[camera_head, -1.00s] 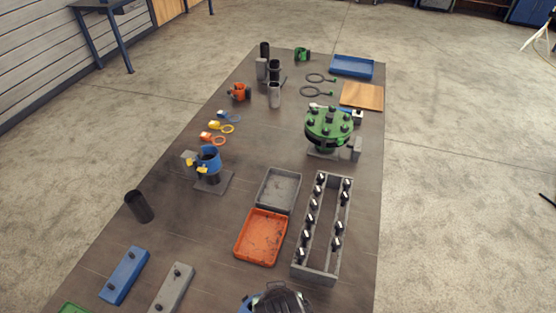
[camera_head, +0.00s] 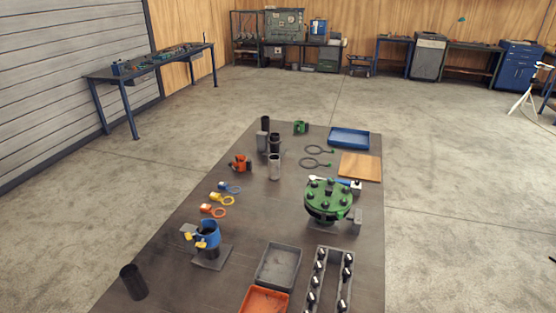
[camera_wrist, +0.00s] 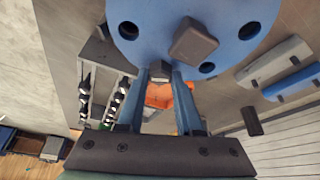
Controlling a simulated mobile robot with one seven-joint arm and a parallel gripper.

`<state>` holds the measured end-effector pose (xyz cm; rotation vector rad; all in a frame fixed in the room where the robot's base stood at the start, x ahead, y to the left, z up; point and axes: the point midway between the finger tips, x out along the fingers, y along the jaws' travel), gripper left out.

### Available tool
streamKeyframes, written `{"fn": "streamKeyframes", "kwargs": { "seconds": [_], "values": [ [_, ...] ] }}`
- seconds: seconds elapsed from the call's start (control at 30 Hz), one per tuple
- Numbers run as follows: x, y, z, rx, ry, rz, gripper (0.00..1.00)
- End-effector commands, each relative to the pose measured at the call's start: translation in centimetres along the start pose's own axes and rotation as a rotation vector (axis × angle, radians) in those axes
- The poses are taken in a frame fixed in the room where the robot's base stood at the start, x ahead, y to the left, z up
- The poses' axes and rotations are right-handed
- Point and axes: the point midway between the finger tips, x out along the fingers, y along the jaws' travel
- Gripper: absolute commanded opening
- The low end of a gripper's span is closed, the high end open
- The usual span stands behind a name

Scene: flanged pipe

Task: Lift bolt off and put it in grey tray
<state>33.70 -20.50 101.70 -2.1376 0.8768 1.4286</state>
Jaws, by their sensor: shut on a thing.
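In the wrist view my gripper (camera_wrist: 160,76) is shut on a small grey bolt (camera_wrist: 158,68), at the lower edge of a round blue flange (camera_wrist: 145,28) with dark holes. I cannot tell whether the bolt is clear of its hole. A larger grey block-like bolt head (camera_wrist: 193,43) sits on the flange face. The grey tray (camera_head: 278,266) lies on the table in the head view and looks empty. My gripper and the blue flange are out of the head view.
An orange tray (camera_head: 264,301) adjoins the grey tray and shows between my fingers (camera_wrist: 158,95). A grey rack (camera_head: 333,262) with several black-and-white pieces stands to their right. A green flanged pipe (camera_head: 328,200) and a blue clamp stand (camera_head: 207,236) stand farther back.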

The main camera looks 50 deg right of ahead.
Motion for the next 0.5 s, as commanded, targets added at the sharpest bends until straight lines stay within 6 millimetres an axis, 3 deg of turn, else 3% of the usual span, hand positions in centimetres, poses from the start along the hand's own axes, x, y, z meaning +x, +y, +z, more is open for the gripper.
{"fn": "streamKeyframes", "kwargs": {
  "seconds": [0.1,0.5],
  "values": [
    [-0.02,-0.01,-0.02,0.000,0.001,0.000,0.00],
    [-0.26,-0.03,-0.21,0.000,0.003,-0.001,0.00]
  ]
}}
